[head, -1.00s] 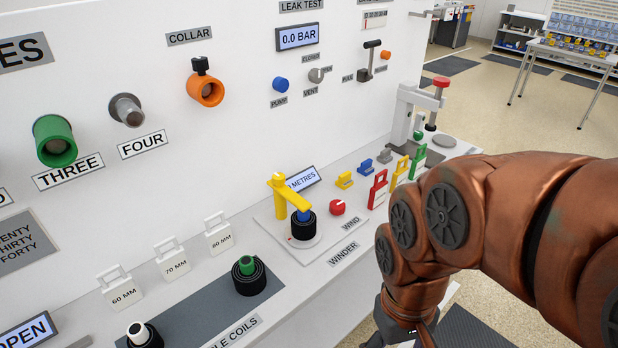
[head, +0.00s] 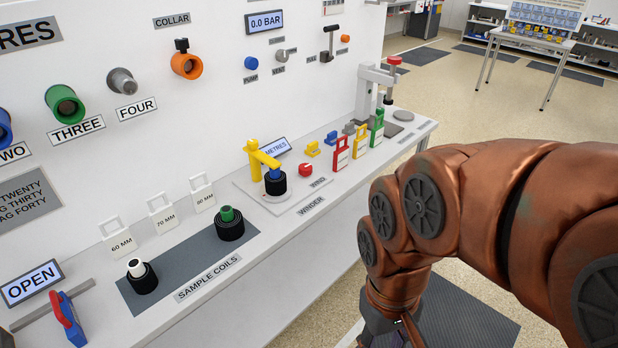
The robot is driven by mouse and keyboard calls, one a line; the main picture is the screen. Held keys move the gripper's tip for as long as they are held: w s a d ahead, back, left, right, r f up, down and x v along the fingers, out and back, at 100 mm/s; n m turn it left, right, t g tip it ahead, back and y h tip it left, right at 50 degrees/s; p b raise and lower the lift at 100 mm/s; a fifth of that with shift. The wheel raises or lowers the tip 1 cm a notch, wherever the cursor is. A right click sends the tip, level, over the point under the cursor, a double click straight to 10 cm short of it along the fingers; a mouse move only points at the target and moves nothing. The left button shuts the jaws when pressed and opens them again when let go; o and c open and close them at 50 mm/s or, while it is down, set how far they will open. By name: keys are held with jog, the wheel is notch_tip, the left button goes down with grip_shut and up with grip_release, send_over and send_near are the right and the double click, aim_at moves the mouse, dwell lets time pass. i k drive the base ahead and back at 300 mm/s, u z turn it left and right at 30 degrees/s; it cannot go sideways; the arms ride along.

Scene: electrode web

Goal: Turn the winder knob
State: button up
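The winder knob is the small red knob (head: 305,169) on the winder's pale base plate (head: 283,205), above the WIND label (head: 318,182). The winder (head: 274,183) has a black coil with a blue core and a yellow arm over it. A METRES display (head: 275,150) stands behind it, partly hidden by the yellow arm. My gripper (head: 390,338) is low at the bottom edge, in front of the bench and well away from the knob. Its fingers are mostly cut off by the frame edge, so its opening does not show.
Coloured tags (head: 341,153) stand right of the knob, with a grey press (head: 368,92) beyond. Two sample coils (head: 230,224) stand on a grey mat (head: 184,262) to the left. The wall behind carries ports and valves. Open floor lies right of the bench.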

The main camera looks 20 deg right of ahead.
aim_at(305, 169)
jog(key=i, duration=1.05)
jog(key=u, duration=0.6)
